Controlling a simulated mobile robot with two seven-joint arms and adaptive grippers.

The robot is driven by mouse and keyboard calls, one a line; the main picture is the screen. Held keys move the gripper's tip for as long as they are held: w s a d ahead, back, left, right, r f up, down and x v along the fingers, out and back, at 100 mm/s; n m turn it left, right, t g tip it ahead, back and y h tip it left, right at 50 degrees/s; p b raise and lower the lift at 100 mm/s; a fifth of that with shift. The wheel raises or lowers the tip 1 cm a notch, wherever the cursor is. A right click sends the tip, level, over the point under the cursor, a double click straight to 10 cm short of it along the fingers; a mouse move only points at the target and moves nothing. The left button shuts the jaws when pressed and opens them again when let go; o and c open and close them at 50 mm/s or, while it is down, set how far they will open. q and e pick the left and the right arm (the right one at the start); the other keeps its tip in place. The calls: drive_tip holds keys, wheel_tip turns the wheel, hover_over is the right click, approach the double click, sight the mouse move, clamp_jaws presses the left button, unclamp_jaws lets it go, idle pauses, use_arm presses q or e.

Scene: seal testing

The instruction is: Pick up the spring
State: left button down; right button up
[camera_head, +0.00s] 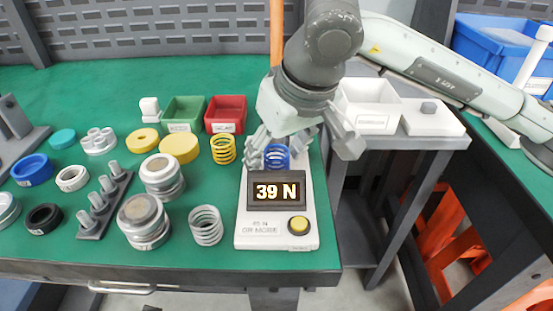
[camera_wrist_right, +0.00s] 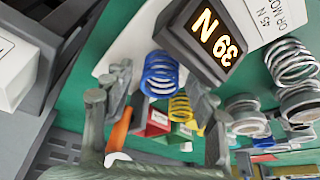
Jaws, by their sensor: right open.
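A blue spring (camera_head: 277,156) stands on the white force tester (camera_head: 247,222), behind its display, which reads 39 N. The same blue spring shows in the right wrist view (camera_wrist_right: 161,73). My right gripper (camera_head: 301,146) is open above the tester, with its fingers spread to either side of the blue spring; I cannot tell whether they touch it. In the wrist view the open fingers (camera_wrist_right: 158,103) hold nothing. A yellow spring (camera_head: 223,150) stands left of the tester, and a silver spring (camera_head: 206,225) stands nearer the front. My left gripper is not in view.
Green (camera_head: 184,112) and red (camera_head: 226,112) bins stand behind the springs. Several rings, metal cylinders and a dark peg rack (camera_head: 103,205) fill the green table's left side. A side table at right carries a white bin (camera_head: 368,105). A yellow button (camera_head: 298,224) is on the tester.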

clamp_jaws()
